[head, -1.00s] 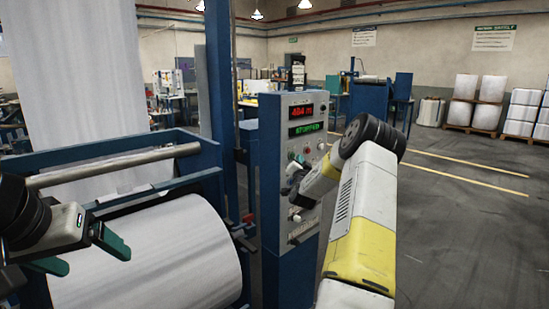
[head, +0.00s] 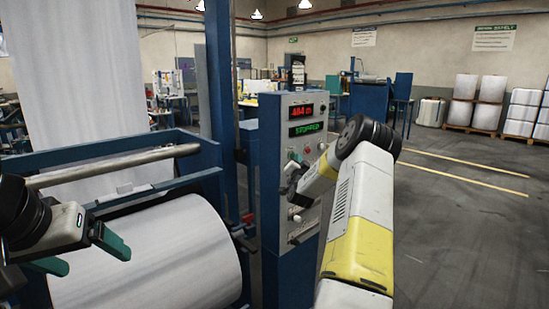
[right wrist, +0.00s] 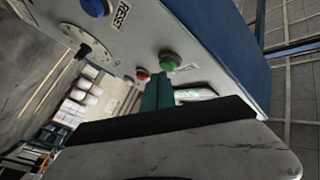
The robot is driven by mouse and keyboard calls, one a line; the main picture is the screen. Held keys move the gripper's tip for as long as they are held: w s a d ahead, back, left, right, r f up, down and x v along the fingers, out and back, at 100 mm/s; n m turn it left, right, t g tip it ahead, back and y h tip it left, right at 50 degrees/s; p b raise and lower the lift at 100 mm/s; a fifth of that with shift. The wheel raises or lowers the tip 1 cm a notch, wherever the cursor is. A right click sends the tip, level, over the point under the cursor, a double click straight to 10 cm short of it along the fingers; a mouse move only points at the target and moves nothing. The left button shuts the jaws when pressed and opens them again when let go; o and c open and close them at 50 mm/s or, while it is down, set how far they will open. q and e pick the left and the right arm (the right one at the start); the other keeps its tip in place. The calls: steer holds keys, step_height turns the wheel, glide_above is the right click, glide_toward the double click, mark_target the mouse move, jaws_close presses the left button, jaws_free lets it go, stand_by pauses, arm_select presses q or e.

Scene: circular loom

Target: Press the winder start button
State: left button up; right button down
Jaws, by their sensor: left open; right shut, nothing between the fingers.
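The winder's control panel (head: 302,108) stands in the middle of the head view, with a red and a green display and buttons below. In the right wrist view a green button (right wrist: 172,61) sticks out of the panel, its label too blurred to read. My right gripper (right wrist: 158,88) is shut and empty, its teal fingertips just below and left of the green button in the picture. Whether they touch it I cannot tell. In the head view my right wrist hides these fingertips. My left gripper (head: 82,252) is open and empty in front of the fabric roll (head: 150,255).
A blue button (right wrist: 96,7) marked RESET, a round dial (right wrist: 95,48) and a red button (right wrist: 143,74) are on the same panel face. A blue frame (head: 130,150) with a metal bar surrounds the roll. The floor (head: 470,230) to the right is clear.

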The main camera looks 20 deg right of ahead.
steer(key=shift+w+a, duration=0.2)
steer(key=shift+w, duration=0.2)
stand_by(0.7)
stand_by(0.3)
steer(key=shift+s+d, duration=0.3)
steer(key=shift+s, duration=0.5)
steer(key=s, duration=0.1)
steer(key=s+d, duration=0.1)
steer(key=s, duration=0.1)
steer(key=s+d, duration=0.1)
steer(key=shift+s, duration=0.3)
stand_by(0.5)
